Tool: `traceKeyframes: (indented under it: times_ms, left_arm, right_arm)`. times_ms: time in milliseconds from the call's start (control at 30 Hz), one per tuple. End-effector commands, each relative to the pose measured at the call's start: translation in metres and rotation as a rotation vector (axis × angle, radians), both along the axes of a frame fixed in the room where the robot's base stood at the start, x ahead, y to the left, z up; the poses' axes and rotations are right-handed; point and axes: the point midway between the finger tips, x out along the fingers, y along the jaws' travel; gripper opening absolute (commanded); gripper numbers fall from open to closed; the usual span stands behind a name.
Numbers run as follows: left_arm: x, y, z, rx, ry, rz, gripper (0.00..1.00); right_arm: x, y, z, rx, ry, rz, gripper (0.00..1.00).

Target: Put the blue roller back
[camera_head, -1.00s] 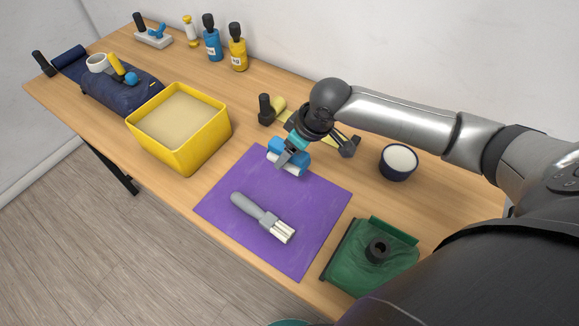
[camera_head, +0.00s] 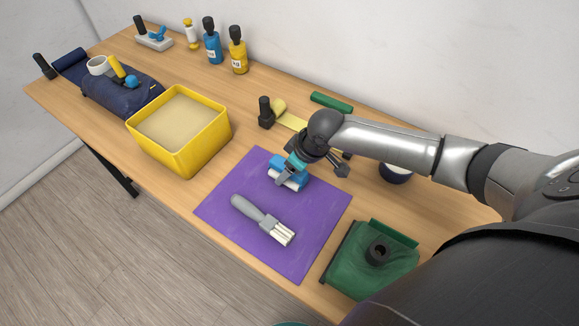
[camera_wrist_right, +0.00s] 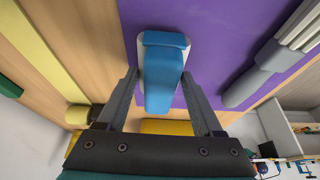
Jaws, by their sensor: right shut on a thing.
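The blue roller (camera_head: 291,167), blue on top with a pale part below, is at the back part of the purple mat (camera_head: 235,185). My right gripper (camera_head: 286,177) is shut on it. In the right wrist view the blue roller (camera_wrist_right: 164,75) lies between the two fingers of my right gripper (camera_wrist_right: 160,76), over the purple mat (camera_wrist_right: 225,30). I cannot tell whether it touches the mat. My left gripper is not in view.
A grey brush (camera_head: 262,217) lies on the mat. A black-handled tool (camera_head: 265,112) and green bar (camera_head: 331,103) lie at the back.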

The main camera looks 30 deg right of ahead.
Motion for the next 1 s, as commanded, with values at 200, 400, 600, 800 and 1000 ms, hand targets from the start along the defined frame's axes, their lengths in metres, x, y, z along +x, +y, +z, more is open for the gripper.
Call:
traceKeyframes:
  times_ms: [200,400,600,800,1000]
  left_arm:
    - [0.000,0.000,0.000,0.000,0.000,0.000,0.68]
    - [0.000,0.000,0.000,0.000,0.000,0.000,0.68]
    - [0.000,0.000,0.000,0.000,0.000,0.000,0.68]
    - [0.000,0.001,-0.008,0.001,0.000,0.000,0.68]
    - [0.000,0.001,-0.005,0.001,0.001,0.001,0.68]
  right_arm:
    - [0.000,0.000,-0.004,0.000,0.001,-0.001,0.76]
    - [0.000,0.000,-0.004,0.000,0.001,0.000,0.98]
    - [0.000,0.000,-0.004,-0.001,0.000,0.000,0.98]
    - [0.001,-0.001,-0.003,-0.002,-0.002,0.001,0.98]
    - [-0.007,-0.005,0.025,-0.002,-0.001,0.000,0.98]
